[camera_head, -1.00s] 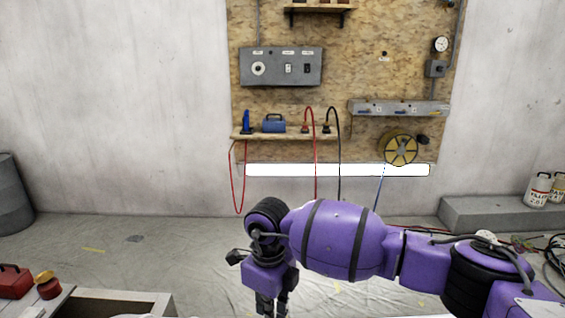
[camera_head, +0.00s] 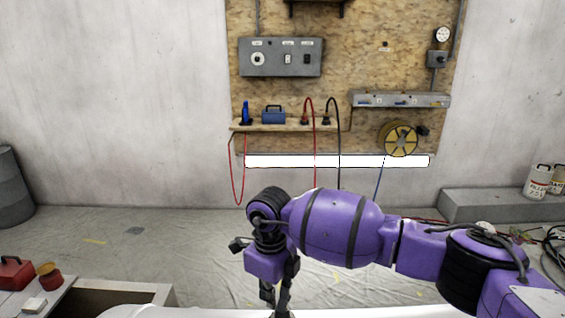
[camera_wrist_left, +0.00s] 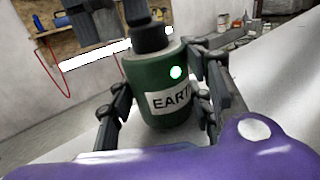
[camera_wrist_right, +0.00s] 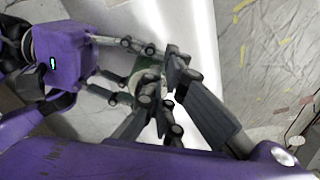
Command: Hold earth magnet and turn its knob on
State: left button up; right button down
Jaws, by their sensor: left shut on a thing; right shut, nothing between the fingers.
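The earth magnet is a dark green cylinder (camera_wrist_left: 158,88) with a white label reading "EART", its end hidden, and a lit green light. It has a black knob (camera_wrist_left: 152,38) on top. My left gripper (camera_wrist_left: 165,62) is shut on its sides, one finger on each side. It is out of the head view. My right gripper (camera_head: 277,296) hangs downward at the bottom of the head view, shut and empty. In the right wrist view its fingers (camera_wrist_right: 163,84) are beside the magnet's top (camera_wrist_right: 148,74) and partly cover it. I cannot tell whether they touch the knob.
A white surface (camera_head: 215,311) runs along the bottom of the head view. A red box (camera_head: 15,273) and an open container (camera_head: 130,292) stand at lower left. The pegboard wall (camera_head: 365,65) with boxes and cables is far behind. The sheeted floor between is mostly clear.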

notch_tip(320, 180, up, 6)
jog(key=shift+w, duration=0.15)
dwell(0.4)
jog(key=shift+a, duration=0.1)
notch_tip(320, 180, down, 6)
jog(key=s, duration=0.2)
jog(key=shift+a, duration=0.25)
dwell(0.5)
